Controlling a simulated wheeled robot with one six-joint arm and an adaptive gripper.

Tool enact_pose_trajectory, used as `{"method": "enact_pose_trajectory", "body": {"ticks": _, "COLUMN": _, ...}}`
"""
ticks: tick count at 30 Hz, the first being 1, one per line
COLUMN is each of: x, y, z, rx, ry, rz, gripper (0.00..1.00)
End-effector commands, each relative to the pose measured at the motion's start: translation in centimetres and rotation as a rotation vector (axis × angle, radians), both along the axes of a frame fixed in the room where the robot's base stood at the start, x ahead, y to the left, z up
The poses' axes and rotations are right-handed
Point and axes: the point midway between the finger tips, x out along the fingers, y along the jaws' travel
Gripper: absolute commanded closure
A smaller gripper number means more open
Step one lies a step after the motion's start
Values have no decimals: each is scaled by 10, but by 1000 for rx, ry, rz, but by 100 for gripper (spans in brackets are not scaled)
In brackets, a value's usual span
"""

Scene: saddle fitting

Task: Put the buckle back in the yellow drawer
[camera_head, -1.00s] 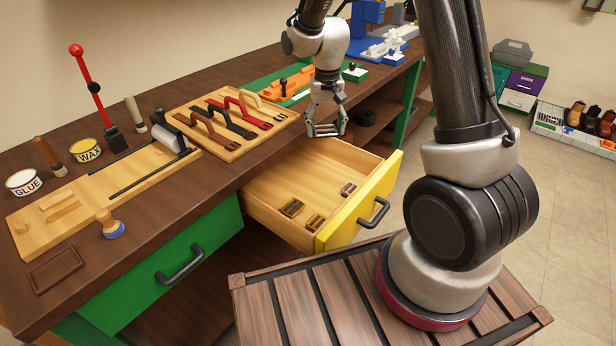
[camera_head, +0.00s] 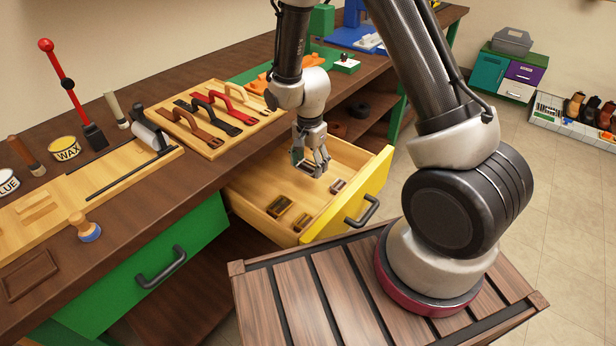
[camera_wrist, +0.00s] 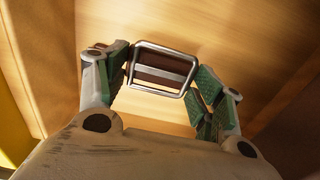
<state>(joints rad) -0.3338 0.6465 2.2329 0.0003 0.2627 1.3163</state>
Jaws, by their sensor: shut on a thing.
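The yellow drawer (camera_head: 376,187) is pulled open from the workbench. My gripper (camera_head: 311,170) is over the inside of the drawer, pointing down. In the head view the fingers hide most of the held buckle. Other buckles lie on the drawer floor: one at left (camera_head: 279,206), one at front (camera_head: 301,222) and one at right (camera_head: 338,186).
A board with several coloured straps (camera_head: 215,146) lies on the bench behind the drawer. A green drawer (camera_head: 150,262) is shut at left. A slatted wooden crate top (camera_head: 290,290) is in front. The drawer floor has bare room around the buckles.

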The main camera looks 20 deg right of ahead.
Motion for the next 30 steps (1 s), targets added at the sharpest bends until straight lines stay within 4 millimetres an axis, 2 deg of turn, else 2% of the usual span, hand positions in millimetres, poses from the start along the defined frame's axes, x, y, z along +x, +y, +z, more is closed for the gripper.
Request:
{"method": "enact_pose_trajectory", "body": {"ticks": 1, "x": 0, "y": 0, "z": -9, "rx": -1, "ry": 3, "rz": 0, "gripper": 57}}
{"method": "enact_pose_trajectory", "body": {"ticks": 8, "x": 0, "y": 0, "z": -27, "rx": -1, "ry": 1, "rz": 1, "gripper": 57}}
{"method": "enact_pose_trajectory", "body": {"ticks": 15, "x": 0, "y": 0, "z": -59, "rx": 0, "ry": 0, "rz": 1, "gripper": 57}}
{"method": "enact_pose_trajectory", "body": {"ticks": 25, "x": 0, "y": 0, "z": -61, "rx": 0, "ry": 0, "rz": 1, "gripper": 57}}
{"method": "enact_pose_trajectory", "body": {"ticks": 26, "x": 0, "y": 0, "z": -61, "rx": 1, "ry": -1, "rz": 1, "gripper": 31}}
{"method": "enact_pose_trajectory", "body": {"ticks": 29, "x": 1, "y": 0, "z": -61, "rx": 1, "ry": -1, "rz": 1, "gripper": 12}}
{"method": "enact_pose_trajectory", "body": {"ticks": 30, "x": 0, "y": 0, "z": -61, "rx": 1, "ry": -1, "rz": 1, "gripper": 11}}
